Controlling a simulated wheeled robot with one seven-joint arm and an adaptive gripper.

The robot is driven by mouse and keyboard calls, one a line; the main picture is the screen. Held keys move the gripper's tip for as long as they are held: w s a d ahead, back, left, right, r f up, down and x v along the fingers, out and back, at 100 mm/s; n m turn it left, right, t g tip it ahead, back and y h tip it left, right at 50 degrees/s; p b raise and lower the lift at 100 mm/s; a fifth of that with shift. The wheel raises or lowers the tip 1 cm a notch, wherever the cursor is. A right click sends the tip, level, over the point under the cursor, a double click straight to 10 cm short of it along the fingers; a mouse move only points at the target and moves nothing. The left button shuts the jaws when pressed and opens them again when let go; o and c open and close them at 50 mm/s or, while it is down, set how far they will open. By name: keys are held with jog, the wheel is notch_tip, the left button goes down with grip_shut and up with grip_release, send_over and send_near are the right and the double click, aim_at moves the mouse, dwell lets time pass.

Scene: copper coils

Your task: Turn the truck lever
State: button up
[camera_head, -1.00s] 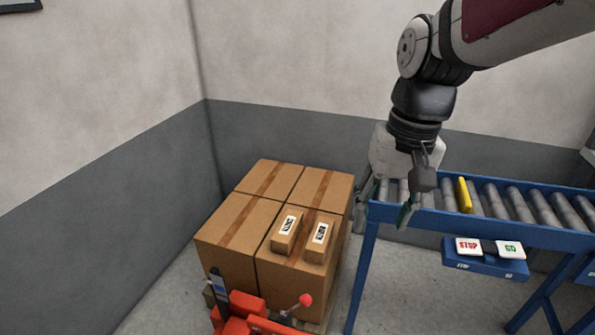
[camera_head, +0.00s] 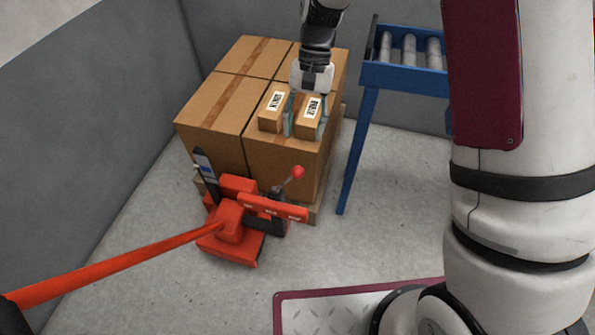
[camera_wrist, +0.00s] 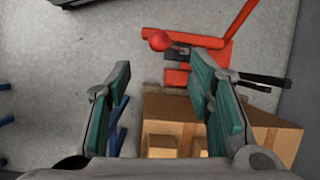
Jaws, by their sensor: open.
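The truck lever is a short dark rod with a red ball knob (camera_head: 298,172), on the red pallet truck (camera_head: 228,222) in front of the stacked boxes. In the wrist view the red knob (camera_wrist: 159,41) shows beyond the fingertips, above the middle. My gripper (camera_head: 305,130) is open and empty. In the head view it appears over the front boxes, up and slightly right of the knob, and apart from it. In the wrist view the fingers (camera_wrist: 158,85) are spread wide, with box tops between them.
Large cartons (camera_head: 222,105) fill the pallet, with two small labelled boxes (camera_head: 272,112) on top. A blue roller conveyor (camera_head: 372,76) stands right of them. The truck's long red handle (camera_head: 120,262) reaches to the lower left. Grey floor (camera_head: 385,190) is clear right of the truck.

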aim_at(298, 171)
jog(key=b+x, duration=0.2)
jog(key=x, duration=1)
jog(key=shift+s+f+b, duration=0.1)
jog(key=shift+f+b, duration=0.1)
jog(key=shift+b, duration=0.2)
grip_shut()
